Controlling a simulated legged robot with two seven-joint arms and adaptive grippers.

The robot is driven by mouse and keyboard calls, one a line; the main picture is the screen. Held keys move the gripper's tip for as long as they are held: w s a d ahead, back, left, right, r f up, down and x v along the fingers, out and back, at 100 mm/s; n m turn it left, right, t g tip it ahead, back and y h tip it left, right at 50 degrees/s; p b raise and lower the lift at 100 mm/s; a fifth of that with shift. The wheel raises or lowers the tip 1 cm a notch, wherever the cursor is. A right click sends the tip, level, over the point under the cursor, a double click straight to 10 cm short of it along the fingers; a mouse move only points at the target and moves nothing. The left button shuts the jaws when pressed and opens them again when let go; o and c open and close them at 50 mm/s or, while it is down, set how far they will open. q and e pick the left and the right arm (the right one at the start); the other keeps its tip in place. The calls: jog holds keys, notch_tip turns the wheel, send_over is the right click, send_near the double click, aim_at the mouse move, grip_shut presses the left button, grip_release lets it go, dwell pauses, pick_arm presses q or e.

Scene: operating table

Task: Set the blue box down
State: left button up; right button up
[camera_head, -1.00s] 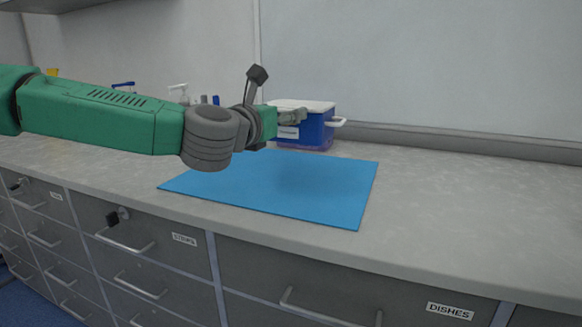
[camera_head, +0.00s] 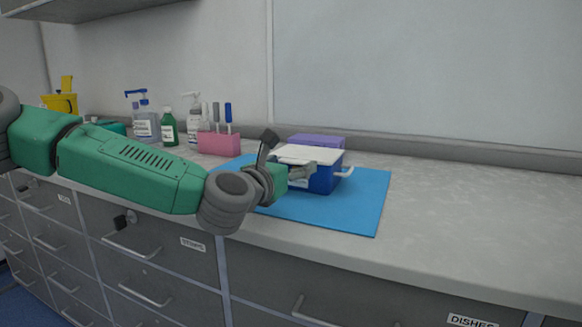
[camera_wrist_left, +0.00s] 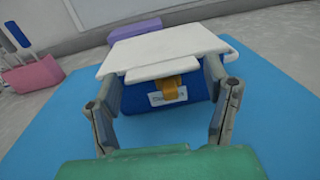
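The blue box (camera_head: 325,183) has a white lid (camera_head: 309,154) and a white side handle. It is upright at the blue mat (camera_head: 345,212), level with its surface or just above it; I cannot tell whether there is a gap. My left gripper (camera_head: 308,176) reaches it from the left. In the left wrist view, the gripper's two fingers (camera_wrist_left: 162,88) flank the blue box (camera_wrist_left: 140,97) at its sides, under the lid's edges. A label and an orange-yellow latch face the gripper. My right gripper is not in view.
A purple box (camera_head: 318,140) stands behind the blue box. A pink holder (camera_head: 218,143) with upright pens or tubes, a green bottle (camera_head: 168,127) and pump bottles stand at the back left. The counter (camera_head: 455,215) to the right of the mat is clear.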

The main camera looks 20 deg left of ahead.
pick_arm(q)
jog(key=shift+o, duration=0.5)
jog(key=shift+s+d, duration=0.1)
jog(key=shift+d, duration=0.25)
jog(key=shift+s+r, duration=0.1)
jog(key=shift+s, duration=0.25)
jog(key=s, duration=0.3)
jog(key=s+a+p, duration=0.1)
jog(key=s, duration=0.6)
jog(key=shift+s+a, duration=0.2)
jog(key=shift+a, duration=0.05)
jog(key=shift+s+d, duration=0.15)
jog(key=shift+s, duration=0.2)
jog(key=shift+a, duration=0.2)
